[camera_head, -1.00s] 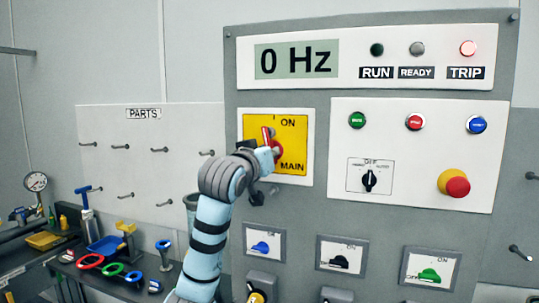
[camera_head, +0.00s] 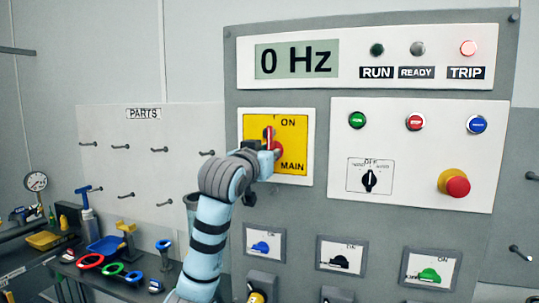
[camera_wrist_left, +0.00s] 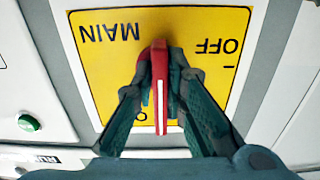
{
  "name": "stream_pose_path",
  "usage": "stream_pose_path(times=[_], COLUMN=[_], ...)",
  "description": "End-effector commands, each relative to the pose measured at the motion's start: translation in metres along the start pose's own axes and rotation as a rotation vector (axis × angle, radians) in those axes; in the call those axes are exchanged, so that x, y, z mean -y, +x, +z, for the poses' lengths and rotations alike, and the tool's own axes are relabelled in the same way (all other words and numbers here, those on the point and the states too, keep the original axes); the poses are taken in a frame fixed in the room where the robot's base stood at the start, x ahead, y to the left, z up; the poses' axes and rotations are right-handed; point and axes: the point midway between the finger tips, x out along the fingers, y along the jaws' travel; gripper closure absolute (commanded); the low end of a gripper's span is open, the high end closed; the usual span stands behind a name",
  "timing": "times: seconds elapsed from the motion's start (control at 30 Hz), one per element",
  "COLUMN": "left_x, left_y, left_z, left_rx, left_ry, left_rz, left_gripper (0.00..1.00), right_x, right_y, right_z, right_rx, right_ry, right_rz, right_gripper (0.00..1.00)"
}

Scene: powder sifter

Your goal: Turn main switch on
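The main switch is a red handle (camera_head: 268,134) on a yellow plate (camera_head: 294,134) marked ON and MAIN in the head view. The handle stands about upright, its upper end toward the ON side. My left gripper (camera_head: 269,151) is at the handle and hides the plate's lower left. In the left wrist view, upside down, the red handle (camera_wrist_left: 160,85) lies between the fingers of my left gripper (camera_wrist_left: 163,66), which appear to press on both its sides. OFF shows at the right there; the ON lettering is mostly hidden. My right gripper is not in view.
The display (camera_head: 297,60) reads 0 Hz and the TRIP lamp (camera_head: 468,48) glows reddish. A red emergency knob (camera_head: 457,186), a small selector (camera_head: 370,180) and push buttons sit right of the switch. Smaller switches sit below. A bench with tools (camera_head: 110,270) is at left.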

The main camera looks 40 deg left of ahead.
Motion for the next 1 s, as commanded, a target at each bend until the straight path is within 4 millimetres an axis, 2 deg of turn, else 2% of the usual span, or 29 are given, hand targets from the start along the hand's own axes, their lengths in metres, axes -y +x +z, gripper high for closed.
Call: stream_pose_path(times=[0.37, 0.47, 0.7, 0.8, 0.9, 1.0], left_x=[0.000, 0.000, 0.000, 0.000, 0.000, 0.000], left_y=[-0.004, -0.019, -0.085, -0.106, -0.118, -0.121], left_z=[-0.002, -0.002, -0.002, -0.002, -0.001, 0.000], left_rx=[-0.005, -0.008, -0.009, -0.008, -0.005, -0.004], left_ry=[-0.001, 0.002, 0.003, 0.001, 0.000, 0.000], left_rz=[0.000, -0.001, -0.001, 0.000, 0.000, 0.000], left_gripper=[0.81, 0.81, 0.81, 0.81, 0.81, 0.81], right_x=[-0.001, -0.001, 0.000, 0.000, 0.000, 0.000], right_y=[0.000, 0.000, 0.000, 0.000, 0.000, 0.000], right_z=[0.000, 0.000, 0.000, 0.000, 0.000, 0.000], right_rx=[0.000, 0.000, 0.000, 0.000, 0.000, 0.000], right_ry=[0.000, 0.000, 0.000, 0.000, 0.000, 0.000], right_rz=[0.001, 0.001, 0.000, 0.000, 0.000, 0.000], right_gripper=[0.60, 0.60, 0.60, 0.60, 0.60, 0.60])
